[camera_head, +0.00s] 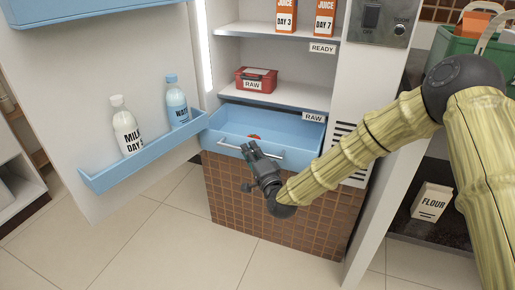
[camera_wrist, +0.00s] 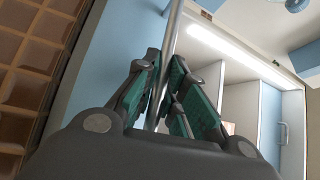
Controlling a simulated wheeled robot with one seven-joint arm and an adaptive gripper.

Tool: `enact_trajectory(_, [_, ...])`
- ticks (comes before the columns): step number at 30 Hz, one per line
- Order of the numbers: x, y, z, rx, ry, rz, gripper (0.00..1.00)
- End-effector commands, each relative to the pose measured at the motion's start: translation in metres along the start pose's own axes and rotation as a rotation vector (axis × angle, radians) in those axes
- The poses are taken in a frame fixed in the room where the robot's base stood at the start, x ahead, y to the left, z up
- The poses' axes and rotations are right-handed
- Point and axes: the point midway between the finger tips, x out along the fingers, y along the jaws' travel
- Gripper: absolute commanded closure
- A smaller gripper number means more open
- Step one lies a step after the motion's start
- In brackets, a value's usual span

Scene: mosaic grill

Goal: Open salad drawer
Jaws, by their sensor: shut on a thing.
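The salad drawer (camera_head: 292,137) is a light blue drawer at the bottom of the open fridge, above the brown tiled base. It is pulled partly out, and a small reddish thing shows inside behind my gripper. A metal bar handle (camera_head: 232,147) runs along its front. My gripper (camera_head: 252,150) is at the middle of the drawer front, shut on the handle. In the wrist view the handle bar (camera_wrist: 170,38) passes between the green-padded fingers of my gripper (camera_wrist: 162,95).
The open fridge door (camera_head: 60,100) stands at the left, with a milk bottle (camera_head: 126,128) and a water bottle (camera_head: 177,102) in its blue shelf. A red RAW box (camera_head: 256,80) sits above the drawer. A flour box (camera_head: 431,201) is at the right. The floor in front is clear.

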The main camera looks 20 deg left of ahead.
Motion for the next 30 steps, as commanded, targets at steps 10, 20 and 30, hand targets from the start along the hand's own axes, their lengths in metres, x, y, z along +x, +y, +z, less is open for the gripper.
enact_trajectory(10, [0.000, 0.001, 0.001, 0.001, -0.002, 0.001, 0.79])
enact_trajectory(20, [-0.004, 0.000, -0.001, 0.001, 0.001, 0.001, 0.79])
enact_trajectory(30, [-0.052, 0.001, -0.001, 0.003, 0.001, 0.002, 0.79])
